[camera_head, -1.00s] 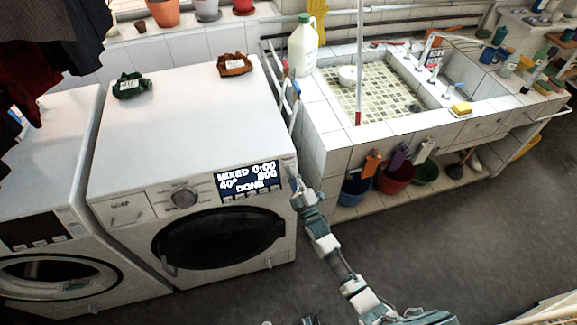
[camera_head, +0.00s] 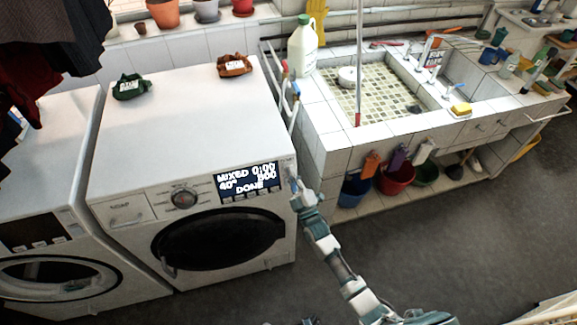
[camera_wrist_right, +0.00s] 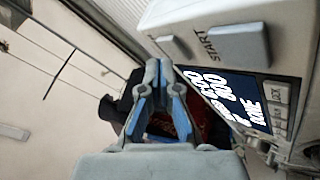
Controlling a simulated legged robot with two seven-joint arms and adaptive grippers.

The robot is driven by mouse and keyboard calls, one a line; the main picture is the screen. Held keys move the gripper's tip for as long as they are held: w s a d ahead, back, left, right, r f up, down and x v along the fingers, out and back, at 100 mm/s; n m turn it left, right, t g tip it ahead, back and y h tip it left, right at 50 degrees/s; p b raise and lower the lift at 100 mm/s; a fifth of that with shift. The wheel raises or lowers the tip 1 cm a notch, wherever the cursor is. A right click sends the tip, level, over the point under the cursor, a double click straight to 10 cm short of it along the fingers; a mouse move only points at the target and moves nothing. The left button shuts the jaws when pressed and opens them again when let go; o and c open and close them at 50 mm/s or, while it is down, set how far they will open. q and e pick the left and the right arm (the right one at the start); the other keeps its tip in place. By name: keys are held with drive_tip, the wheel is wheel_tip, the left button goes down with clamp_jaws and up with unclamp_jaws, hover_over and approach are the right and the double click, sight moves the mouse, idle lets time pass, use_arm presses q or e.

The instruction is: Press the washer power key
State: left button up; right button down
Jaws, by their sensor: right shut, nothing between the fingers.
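The white washer (camera_head: 190,150) stands left of centre in the head view, with a dark round door (camera_head: 215,240), a dial (camera_head: 184,198) and a lit display (camera_head: 248,181) reading "DONE". My right gripper (camera_head: 293,178) is at the right end of its control panel. In the right wrist view, the right gripper (camera_wrist_right: 160,68) is shut and empty, its tips beside the panel. A small grey key (camera_wrist_right: 172,47) lies just beyond the tips, and a larger key (camera_wrist_right: 240,45) marked "START" is to its right. I cannot read a label on the small key or tell contact. My left gripper is not in view.
A second machine (camera_head: 45,250) stands at the left. Green (camera_head: 130,87) and orange (camera_head: 235,66) packs lie on the washer top. A tiled sink (camera_head: 340,150) stands to the right, with a narrow gap between. The grey floor in front is open.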

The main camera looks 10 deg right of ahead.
drive_tip(key=shift+w, duration=0.15)
drive_tip(key=shift+w, duration=0.25)
drive_tip(key=shift+w+f, duration=0.1)
idle(0.6)
drive_tip(key=shift+s+r+p, duration=0.25)
drive_tip(key=shift+s+p, duration=0.15)
drive_tip(key=shift+s, duration=0.15)
drive_tip(key=s+p, duration=0.1)
drive_tip(key=s, duration=0.1)
drive_tip(key=s+r+p, duration=0.1)
drive_tip(key=p, duration=0.1)
drive_tip(key=s+p, duration=0.1)
drive_tip(key=s, duration=0.1)
drive_tip(key=shift+s+d+r+p, duration=0.1)
drive_tip(key=shift+s+r+p, duration=0.25)
drive_tip(key=shift+r, duration=0.05)
